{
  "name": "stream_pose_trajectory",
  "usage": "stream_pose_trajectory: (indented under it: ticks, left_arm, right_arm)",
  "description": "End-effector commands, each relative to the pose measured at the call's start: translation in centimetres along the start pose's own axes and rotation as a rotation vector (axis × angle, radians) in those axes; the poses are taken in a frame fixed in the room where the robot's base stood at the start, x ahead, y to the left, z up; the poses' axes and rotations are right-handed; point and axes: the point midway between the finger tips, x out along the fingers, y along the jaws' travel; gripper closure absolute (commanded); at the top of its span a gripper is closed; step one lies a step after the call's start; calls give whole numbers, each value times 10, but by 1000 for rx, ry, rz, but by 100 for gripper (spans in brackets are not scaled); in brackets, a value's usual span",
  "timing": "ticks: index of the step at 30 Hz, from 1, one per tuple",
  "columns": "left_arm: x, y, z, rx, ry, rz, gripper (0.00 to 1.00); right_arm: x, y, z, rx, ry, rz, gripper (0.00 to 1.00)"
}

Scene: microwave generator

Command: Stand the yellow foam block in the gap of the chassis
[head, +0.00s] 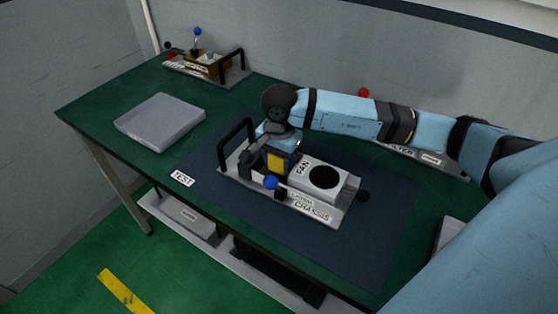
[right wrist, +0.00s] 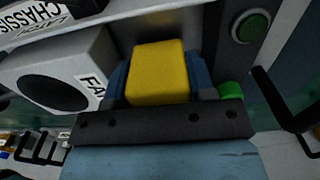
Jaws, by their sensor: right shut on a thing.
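The grey chassis (head: 240,181) lies on a dark mat in the middle of the table, with a black handle at its left end. The white fan box (head: 309,177) sits on its right part. My right gripper (head: 279,152) points down over the chassis between handle and fan, shut on the yellow foam block (head: 276,163). In the right wrist view the yellow block (right wrist: 160,72) is between the blue fingers, beside the fan (right wrist: 62,76). Whether its lower end touches the chassis floor is hidden. My left gripper is not in view.
Another handled unit (head: 237,75) stands at the back left. A TEST label (head: 182,178) lies near the front edge.

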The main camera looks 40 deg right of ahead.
Motion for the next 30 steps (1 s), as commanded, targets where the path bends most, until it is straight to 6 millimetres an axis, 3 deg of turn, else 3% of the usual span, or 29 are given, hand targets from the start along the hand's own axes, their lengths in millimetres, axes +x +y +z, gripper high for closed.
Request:
stream_pose_trajectory:
  ticks: [3, 14, 15, 25, 30]
  left_arm:
    - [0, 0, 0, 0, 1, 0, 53]
    - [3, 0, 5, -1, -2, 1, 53]
    - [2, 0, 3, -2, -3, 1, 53]
    - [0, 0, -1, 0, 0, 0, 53]
    - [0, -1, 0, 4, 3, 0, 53]
  right_arm:
    - [11, 0, 0, 1, -1, 1, 72]
    - [17, 0, 0, 0, 0, 0, 72]
    - [14, 0, 0, 0, 0, 0, 41]
    - [12, 0, 0, 0, 0, 0, 39]
    - [-7, -1, 0, -1, 2, -4, 39]
